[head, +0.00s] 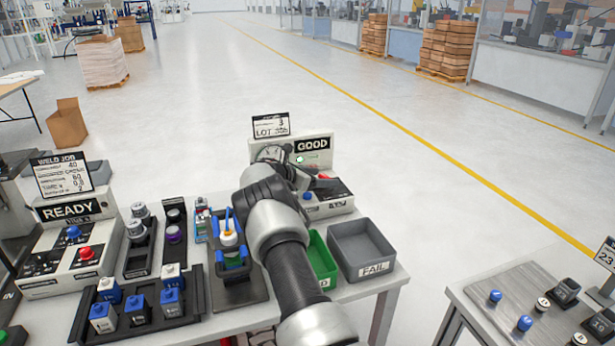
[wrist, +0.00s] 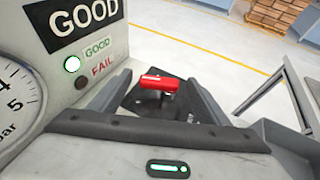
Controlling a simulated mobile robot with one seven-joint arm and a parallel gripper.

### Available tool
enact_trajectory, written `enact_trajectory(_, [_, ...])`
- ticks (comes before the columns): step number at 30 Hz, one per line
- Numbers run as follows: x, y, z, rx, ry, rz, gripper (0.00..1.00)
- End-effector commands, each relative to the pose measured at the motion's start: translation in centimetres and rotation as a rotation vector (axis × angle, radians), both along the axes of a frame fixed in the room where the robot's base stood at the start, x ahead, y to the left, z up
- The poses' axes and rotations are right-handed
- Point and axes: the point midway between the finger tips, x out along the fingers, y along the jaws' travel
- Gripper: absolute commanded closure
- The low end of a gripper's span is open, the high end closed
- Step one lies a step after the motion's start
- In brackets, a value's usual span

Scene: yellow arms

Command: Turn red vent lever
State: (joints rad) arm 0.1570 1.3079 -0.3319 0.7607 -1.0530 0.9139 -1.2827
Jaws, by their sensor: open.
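The red vent lever (wrist: 159,83) shows in the wrist view as a red handle on a dark post, above a dark plate. It lies between the two grey fingers of my gripper (wrist: 155,95), which stand apart on either side of it. I cannot tell whether either finger touches it. In the head view the lever (head: 327,180) is a small red patch at the right of my gripper (head: 305,180), in front of the test station (head: 318,150). My arm hides much of the station there.
The station's panel reads GOOD (wrist: 85,18), with a lit lamp (wrist: 72,64) and a gauge (wrist: 15,95) close on the left. A grey FAIL bin (head: 362,248) and a green bin (head: 321,262) stand in front. A bottle in a blue holder (head: 230,240) stands left of my arm.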

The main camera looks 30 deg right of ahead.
Motion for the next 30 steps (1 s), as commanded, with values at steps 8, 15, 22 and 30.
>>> enact_trajectory(8, [-0.7, 5.4, 2.4, -0.001, 0.0, 0.004, 0.3])
enact_trajectory(15, [-1.5, 10.7, 4.6, 0.0, -0.001, 0.005, 0.3])
enact_trajectory(22, [-2.1, 14.2, 6.1, -0.002, -0.001, 0.002, 0.3])
enact_trajectory(30, [-2.4, 15.3, 6.5, -0.001, 0.0, 0.0, 0.3])
